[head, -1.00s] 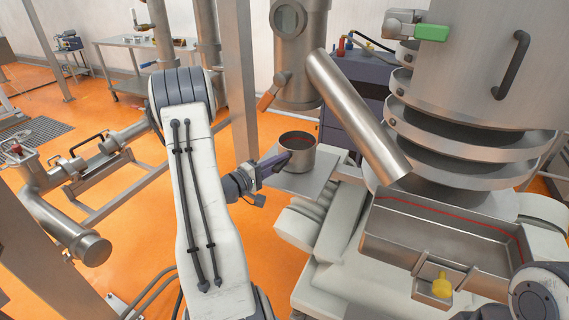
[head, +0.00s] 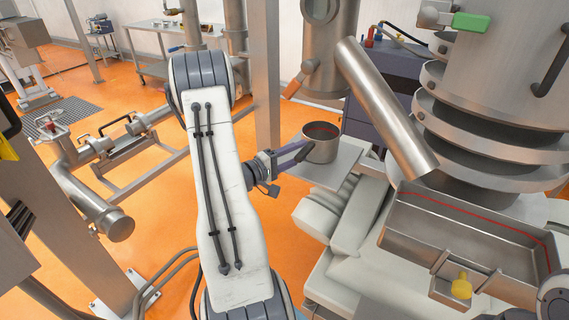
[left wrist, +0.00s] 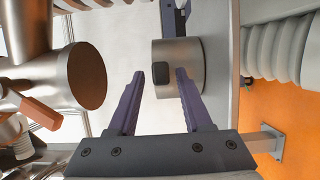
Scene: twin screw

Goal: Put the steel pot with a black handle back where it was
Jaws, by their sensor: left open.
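My left gripper (head: 297,155) is at the pot's left side. Its fingers (left wrist: 161,76) are open, one on each side of the handle, with a gap visible on the left. In the head view the fingers hide most of the handle.
The slanted steel pipe (head: 385,105) hangs close to the pot's right. A vertical post (head: 266,90) stands behind my left arm.

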